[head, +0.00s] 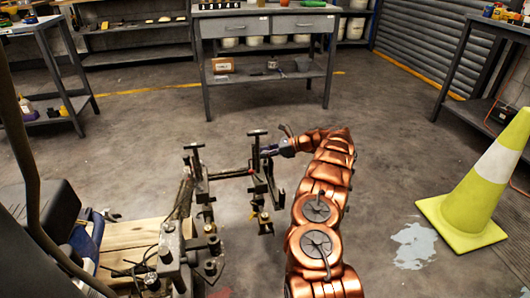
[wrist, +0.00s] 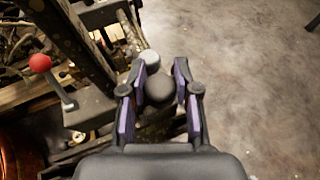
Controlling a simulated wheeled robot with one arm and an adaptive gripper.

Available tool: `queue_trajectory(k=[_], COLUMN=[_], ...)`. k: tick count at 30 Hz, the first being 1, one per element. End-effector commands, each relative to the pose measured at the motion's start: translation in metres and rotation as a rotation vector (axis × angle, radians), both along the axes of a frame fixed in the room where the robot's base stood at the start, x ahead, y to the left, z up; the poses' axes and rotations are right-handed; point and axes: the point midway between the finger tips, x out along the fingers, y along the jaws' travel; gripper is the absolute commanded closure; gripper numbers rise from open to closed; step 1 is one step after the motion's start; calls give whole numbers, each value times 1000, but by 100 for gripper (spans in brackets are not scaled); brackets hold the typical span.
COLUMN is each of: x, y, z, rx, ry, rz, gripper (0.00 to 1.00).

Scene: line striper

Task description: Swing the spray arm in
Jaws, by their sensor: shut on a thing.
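The line striper's dark metal spray arm (head: 232,174) reaches out to the right of the machine in the head view, with upright T-topped posts and small fittings hanging from it. My gripper (head: 268,151) is at its far right end, beside the right post. In the wrist view my gripper (wrist: 160,82) has its purple-lined fingers closed around a dark round knob (wrist: 158,90). A lighter grey ball (wrist: 149,60) sits just beyond the left finger. What lies under the knob is hidden by the fingers.
A red-knobbed lever (wrist: 40,63) stands left in the wrist view. The striper's seat (head: 45,208) is at the lower left. A yellow-white cone (head: 480,185) stands right, and a grey workbench (head: 265,45) at the back. The concrete floor between is clear.

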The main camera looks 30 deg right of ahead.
Motion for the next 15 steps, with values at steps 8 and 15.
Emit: queue_trajectory(k=[8,15], x=[6,4], y=[6,2], z=[3,2], rx=[-1,-1], ry=[-10,-7], rz=[3,0], gripper=[55,43])
